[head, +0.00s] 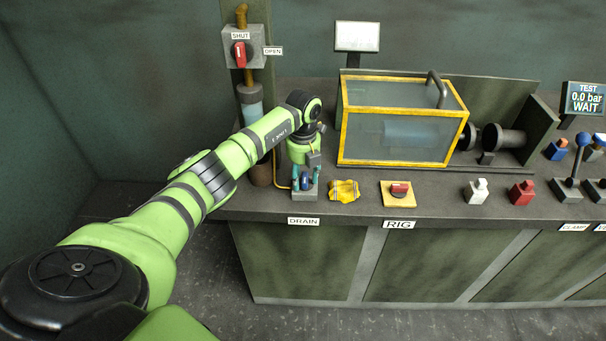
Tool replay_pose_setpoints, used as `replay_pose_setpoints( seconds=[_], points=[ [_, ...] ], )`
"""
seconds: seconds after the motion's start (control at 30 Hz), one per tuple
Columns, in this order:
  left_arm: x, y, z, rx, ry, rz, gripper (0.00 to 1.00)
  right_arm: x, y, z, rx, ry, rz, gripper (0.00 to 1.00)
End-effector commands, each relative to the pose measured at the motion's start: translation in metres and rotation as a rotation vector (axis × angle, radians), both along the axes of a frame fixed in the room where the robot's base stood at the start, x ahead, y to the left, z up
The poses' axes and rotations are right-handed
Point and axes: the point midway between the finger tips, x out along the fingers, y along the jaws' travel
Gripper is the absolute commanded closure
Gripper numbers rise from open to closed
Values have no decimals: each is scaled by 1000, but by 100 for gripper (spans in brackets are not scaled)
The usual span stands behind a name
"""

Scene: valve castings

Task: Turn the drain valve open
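The drain valve is a small grey block with a blue handle (306,183) at the front edge of the bench, behind the "DRAIN" label (303,221). My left gripper (306,178) points down right over it. Its two teal fingers stand apart, one on each side of the blue handle, and look open, with a small gap to the handle. The gripper hides the handle's upper part, and its exact angle is hard to tell. My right gripper is not in view.
A red switch (239,54) marked SHUT and OPEN is on the post behind. A yellow cloth-like item (344,190) lies just right of the valve, then a red RIG knob (399,189). A yellow-framed clear box (401,136) stands behind. The display (585,99) reads 0.0 bar, WAIT.

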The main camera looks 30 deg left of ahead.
Motion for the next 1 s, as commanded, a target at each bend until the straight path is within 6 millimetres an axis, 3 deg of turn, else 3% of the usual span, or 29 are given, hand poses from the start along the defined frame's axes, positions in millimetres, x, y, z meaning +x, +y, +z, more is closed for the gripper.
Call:
replay_pose_setpoints(
  seconds=[0.03, 0.1, 0.57, 1.0],
  points=[
    [0, 0, 0, 0, 0, 0, 76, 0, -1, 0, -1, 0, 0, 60],
    [0, 0, 0, 0, 0, 0, 100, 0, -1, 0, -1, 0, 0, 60],
    [0, 0, -1, 1, 1, -59, 100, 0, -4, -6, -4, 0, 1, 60],
    [2, 2, -3, 2, -1, -404, 100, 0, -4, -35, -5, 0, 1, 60]
  ],
)
